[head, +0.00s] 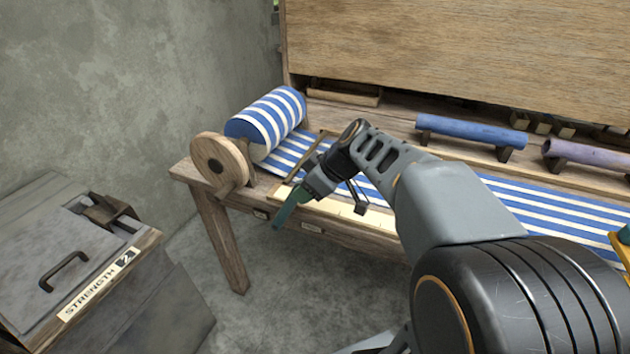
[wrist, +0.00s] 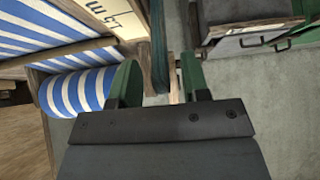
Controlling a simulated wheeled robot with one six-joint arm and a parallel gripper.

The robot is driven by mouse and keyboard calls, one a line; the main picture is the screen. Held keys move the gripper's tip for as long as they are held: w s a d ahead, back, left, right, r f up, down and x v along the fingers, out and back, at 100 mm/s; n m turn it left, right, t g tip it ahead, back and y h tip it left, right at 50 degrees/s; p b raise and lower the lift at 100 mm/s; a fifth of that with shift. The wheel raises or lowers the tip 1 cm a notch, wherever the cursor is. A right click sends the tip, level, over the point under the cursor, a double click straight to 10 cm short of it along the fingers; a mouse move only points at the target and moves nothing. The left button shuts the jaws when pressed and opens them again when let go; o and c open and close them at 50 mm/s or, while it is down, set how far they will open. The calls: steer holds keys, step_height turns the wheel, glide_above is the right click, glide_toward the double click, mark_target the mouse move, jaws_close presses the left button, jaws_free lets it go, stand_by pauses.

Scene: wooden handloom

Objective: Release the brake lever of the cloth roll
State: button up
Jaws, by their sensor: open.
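The cloth roll (head: 265,122), striped blue and white, sits at the left end of the loom; it also shows in the wrist view (wrist: 72,95). A round wooden disc (head: 212,158) stands at its outer end. A short wooden piece (head: 230,188) sticks out at the disc's lower edge; I cannot tell whether it is the brake lever. My gripper (head: 283,214) is open, to the right of the disc in the head view. In the wrist view its green fingers (wrist: 158,82) are apart, with narrow wooden parts (wrist: 174,80) showing between them. Contact cannot be told.
The loom's front rail (head: 345,212) carries small labels, and striped cloth (head: 520,205) runs along behind it. A grey chest (head: 45,240) marked "STRENGTH 2" stands at the left. Blue (head: 470,131) and purple (head: 590,155) rolls lie behind. Floor shows between chest and loom.

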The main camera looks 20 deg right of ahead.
steer(key=p+v, duration=0.2)
steer(key=v, duration=1.1)
steer(key=shift+s+d+r, duration=0.15)
steer(key=shift+s+r, duration=0.05)
steer(key=shift+r, duration=0.1)
step_height(320, 180, down, 4)
steer(key=s+d+m+g+h+p, duration=0.1)
steer(key=s+m+h+p, duration=0.3)
steer(key=m, duration=0.7)
steer(key=s+a+r+n+h+p, duration=0.1)
steer(key=s+a+r+p, duration=0.2)
steer(key=p, duration=1)
steer(key=a+r, duration=0.2)
steer(key=a, duration=0.2)
steer(key=shift+r+n+g+h, duration=0.25)
steer(key=shift+n+g+h, duration=0.05)
steer(key=shift+n+h, duration=0.1)
